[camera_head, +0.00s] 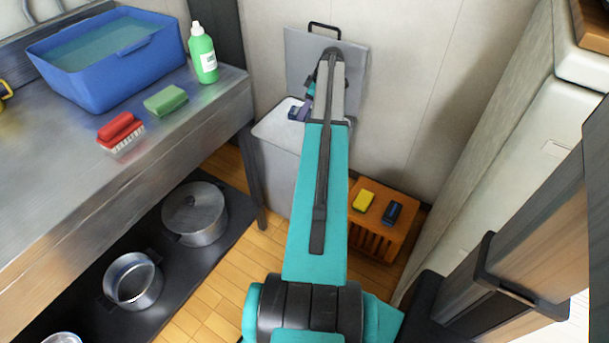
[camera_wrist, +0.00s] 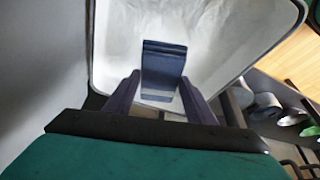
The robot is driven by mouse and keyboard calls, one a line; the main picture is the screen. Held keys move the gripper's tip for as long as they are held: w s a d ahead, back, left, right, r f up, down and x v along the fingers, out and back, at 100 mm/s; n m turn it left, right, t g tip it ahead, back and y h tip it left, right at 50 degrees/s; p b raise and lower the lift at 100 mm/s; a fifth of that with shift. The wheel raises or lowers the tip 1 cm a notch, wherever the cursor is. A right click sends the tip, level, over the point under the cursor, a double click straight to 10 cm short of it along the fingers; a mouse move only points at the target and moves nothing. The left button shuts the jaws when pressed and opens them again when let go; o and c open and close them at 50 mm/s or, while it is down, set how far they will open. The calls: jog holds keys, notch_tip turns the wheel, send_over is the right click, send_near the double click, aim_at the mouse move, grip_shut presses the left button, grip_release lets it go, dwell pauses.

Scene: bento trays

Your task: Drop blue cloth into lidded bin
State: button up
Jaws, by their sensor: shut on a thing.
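The folded dark blue cloth (camera_wrist: 163,66) is between the two fingers of my gripper (camera_wrist: 159,82) in the wrist view. My gripper is shut on it. The grey bin (camera_head: 271,166) stands against the wall with its lid (camera_head: 301,55) raised and its mouth uncovered. The cloth is over the bin's mouth, with the white bin interior (camera_wrist: 215,38) around it in the wrist view. In the head view the cloth (camera_head: 296,113) shows just left of my arm, which hides much of the gripper and part of the bin.
A steel counter left of the bin holds a blue tub (camera_head: 105,65), a green bottle (camera_head: 202,54), a green sponge (camera_head: 166,101) and a red brush (camera_head: 120,130). A wooden crate (camera_head: 379,233) at right carries a yellow sponge (camera_head: 363,201) and a dark blue item (camera_head: 392,213). Pots stand on the low shelf.

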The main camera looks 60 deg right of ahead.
jog(key=shift+f+b, duration=0.8)
jog(key=shift+f, duration=0.95)
jog(key=o, duration=1.2)
jog(key=shift+r, duration=0.15)
jog(key=p+v, duration=0.1)
jog(key=v, duration=1.2)
jog(key=shift+s+r, duration=0.2)
